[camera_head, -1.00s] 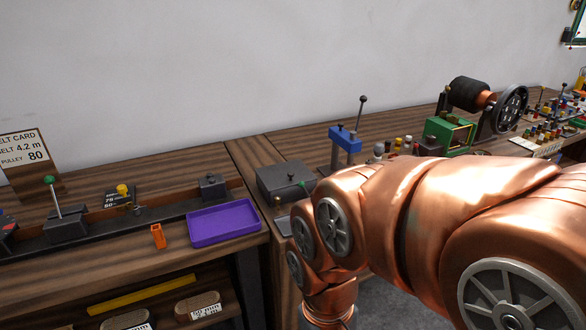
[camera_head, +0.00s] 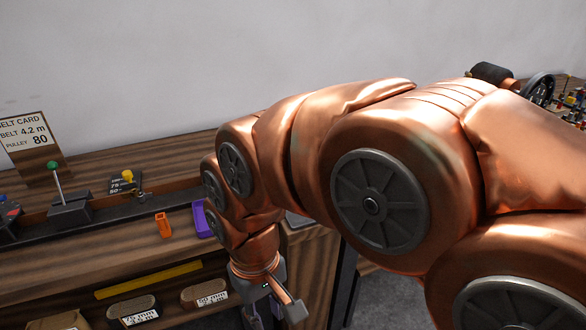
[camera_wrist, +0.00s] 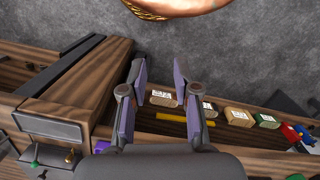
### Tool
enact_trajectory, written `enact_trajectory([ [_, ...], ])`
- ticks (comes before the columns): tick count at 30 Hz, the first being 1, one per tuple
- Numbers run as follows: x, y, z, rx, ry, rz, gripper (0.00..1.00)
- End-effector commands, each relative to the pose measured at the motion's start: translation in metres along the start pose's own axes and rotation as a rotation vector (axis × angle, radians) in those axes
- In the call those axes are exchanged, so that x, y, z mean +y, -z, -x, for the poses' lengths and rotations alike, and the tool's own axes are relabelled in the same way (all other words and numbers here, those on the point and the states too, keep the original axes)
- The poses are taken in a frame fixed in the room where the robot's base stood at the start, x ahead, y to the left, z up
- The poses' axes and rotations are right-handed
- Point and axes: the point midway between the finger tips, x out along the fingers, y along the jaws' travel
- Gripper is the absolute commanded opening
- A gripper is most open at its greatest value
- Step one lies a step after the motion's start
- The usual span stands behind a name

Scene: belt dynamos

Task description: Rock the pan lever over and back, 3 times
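No label in view marks a pan lever, so I cannot tell which lever it is. A lever with a green knob (camera_head: 57,183) stands on a dark block on the left bench, leaning slightly. In the wrist view, a small green-tipped lever (camera_wrist: 35,164) shows at the lower left beside a dark box. My gripper (camera_wrist: 161,70) is open and empty in the wrist view, with its fingers apart above the shelf and floor. In the head view my gripper (camera_head: 266,308) hangs low in front of the bench, apart from the levers, partly cut off by the picture's lower edge.
The belt card (camera_head: 27,140) stands behind at left. An orange holder (camera_head: 163,225) and a mostly hidden purple tray (camera_head: 201,221) sit on the bench. My arm covers the middle bench.

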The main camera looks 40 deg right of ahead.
Motion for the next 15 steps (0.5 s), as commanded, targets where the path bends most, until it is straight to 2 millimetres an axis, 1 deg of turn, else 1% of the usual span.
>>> enact_trajectory([
  [1,0.001,0.016,0.009,0.011,0.011,-0.022,0.30],
  [4,0.006,0.052,0.029,0.042,0.034,-0.079,0.30],
  [6,0.014,0.079,0.043,0.065,0.054,-0.127,0.30],
  [8,0.021,0.101,0.055,0.087,0.072,-0.172,0.30],
  [9,0.028,0.115,0.061,0.098,0.084,-0.206,0.30],
  [11,0.040,0.137,0.072,0.119,0.102,-0.258,0.30],
  [12,0.049,0.150,0.077,0.128,0.115,-0.295,0.30],
  [14,0.065,0.170,0.086,0.146,0.132,-0.355,0.30],
  [15,0.076,0.182,0.090,0.154,0.145,-0.397,0.30],
])
